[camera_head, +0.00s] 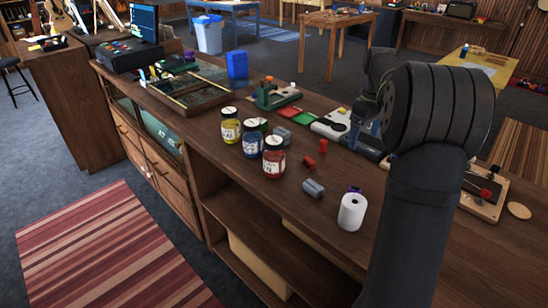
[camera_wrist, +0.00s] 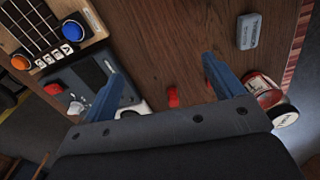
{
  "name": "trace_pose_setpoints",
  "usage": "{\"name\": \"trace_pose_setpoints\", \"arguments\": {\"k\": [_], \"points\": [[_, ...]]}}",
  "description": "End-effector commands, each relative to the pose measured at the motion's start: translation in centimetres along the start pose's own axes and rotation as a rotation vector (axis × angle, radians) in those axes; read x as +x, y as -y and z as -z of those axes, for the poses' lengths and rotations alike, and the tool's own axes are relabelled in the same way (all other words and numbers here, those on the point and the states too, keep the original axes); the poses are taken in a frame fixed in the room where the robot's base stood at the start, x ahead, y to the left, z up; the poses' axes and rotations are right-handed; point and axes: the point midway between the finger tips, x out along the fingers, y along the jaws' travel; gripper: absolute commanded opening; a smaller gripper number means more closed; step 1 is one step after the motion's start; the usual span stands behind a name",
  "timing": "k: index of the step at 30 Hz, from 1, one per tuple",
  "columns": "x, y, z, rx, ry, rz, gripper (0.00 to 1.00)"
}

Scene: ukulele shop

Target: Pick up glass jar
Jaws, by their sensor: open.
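Several glass jars with white lids stand upright on the wooden counter in the head view: a yellow one (camera_head: 230,128), a blue one (camera_head: 252,143) and a red one (camera_head: 274,160). Another jar is partly hidden behind them. In the wrist view, a red jar (camera_wrist: 262,86) shows at the right edge, beyond the right finger and partly covered by my gripper. My gripper (camera_wrist: 162,82) is open, its two blue fingers apart above the counter with nothing held. In the head view its blue fingers show beside my arm, to the right of the jars.
Small red pieces (camera_head: 309,163) and a grey-blue block (camera_head: 313,188) lie near the jars. A white-and-black device (camera_head: 331,124) and a green tool (camera_head: 276,96) sit behind. A dark-framed tray (camera_head: 200,93) lies left.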

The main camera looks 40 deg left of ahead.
Motion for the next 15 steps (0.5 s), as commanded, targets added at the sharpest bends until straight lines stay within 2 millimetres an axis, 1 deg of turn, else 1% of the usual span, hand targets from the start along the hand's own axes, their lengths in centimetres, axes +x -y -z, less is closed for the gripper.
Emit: {"name": "trace_pose_setpoints", "arguments": {"k": [1, 3, 4, 6, 11, 15], "points": [[-2.1, -0.1, 0.1, 0.000, -0.004, -0.005, 0.86], [-4.3, -0.1, 0.0, 0.000, -0.003, -0.004, 0.86], [-3.3, 0.8, 0.5, -0.025, 0.027, -0.005, 0.86], [-2.5, 1.9, 1.0, -0.067, 0.083, -0.021, 0.86], [-1.1, 4.4, 2.1, -0.166, 0.206, -0.070, 0.86], [0.0, 7.0, 3.2, -0.279, 0.337, -0.130, 0.86]]}}
